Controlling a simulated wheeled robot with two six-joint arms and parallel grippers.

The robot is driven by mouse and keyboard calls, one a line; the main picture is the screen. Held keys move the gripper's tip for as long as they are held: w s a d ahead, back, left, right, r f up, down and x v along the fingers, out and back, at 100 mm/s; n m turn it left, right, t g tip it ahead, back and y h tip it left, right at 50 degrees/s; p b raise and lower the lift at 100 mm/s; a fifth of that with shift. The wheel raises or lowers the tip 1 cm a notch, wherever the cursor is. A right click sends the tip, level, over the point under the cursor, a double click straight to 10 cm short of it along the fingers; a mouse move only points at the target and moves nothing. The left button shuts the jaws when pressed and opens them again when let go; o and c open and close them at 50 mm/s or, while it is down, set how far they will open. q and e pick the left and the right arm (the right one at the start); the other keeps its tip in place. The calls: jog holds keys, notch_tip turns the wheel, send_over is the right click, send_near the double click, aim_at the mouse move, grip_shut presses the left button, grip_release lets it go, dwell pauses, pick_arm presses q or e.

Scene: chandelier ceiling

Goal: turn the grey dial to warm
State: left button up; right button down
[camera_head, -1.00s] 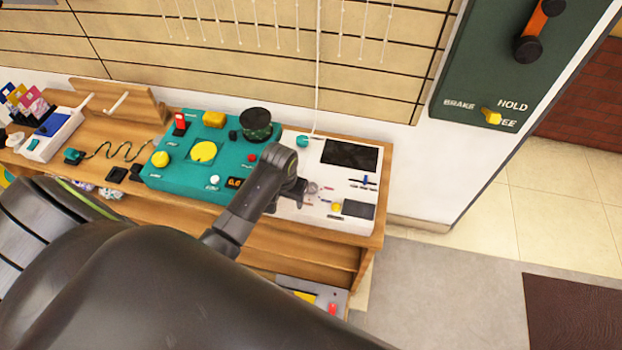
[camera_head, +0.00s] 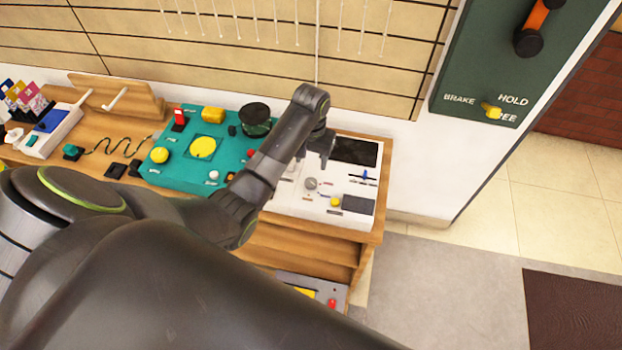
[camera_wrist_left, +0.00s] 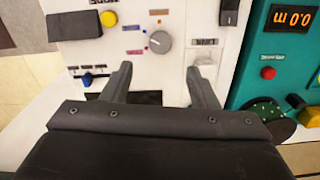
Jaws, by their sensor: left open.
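The grey dial (camera_head: 311,183) is a round knob on the white panel (camera_head: 290,204) at the right end of the wooden bench. In the left wrist view the grey dial (camera_wrist_left: 160,41) shows whole, with a light mark on its face and small coloured labels beside it, too small to read. My left gripper (camera_head: 322,157) is over the panel, beyond the dial in the head view. In the left wrist view my left gripper (camera_wrist_left: 160,76) has its two fingers wide apart and empty, with the dial ahead of the gap, not held. My right gripper is not in view.
A teal panel (camera_head: 226,157) with a yellow dial, buttons and a dark drum stands left of the white panel. The white panel also carries a yellow button (camera_head: 335,202), a blue slider (camera_head: 365,175) and dark plates. A wall rises behind the bench.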

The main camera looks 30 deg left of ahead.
aim_at(311, 182)
pick_arm(q)
notch_tip(311, 182, down, 10)
jog(key=shift+r+b, duration=0.2)
jog(key=shift+b, duration=0.15)
jog(key=c, duration=1)
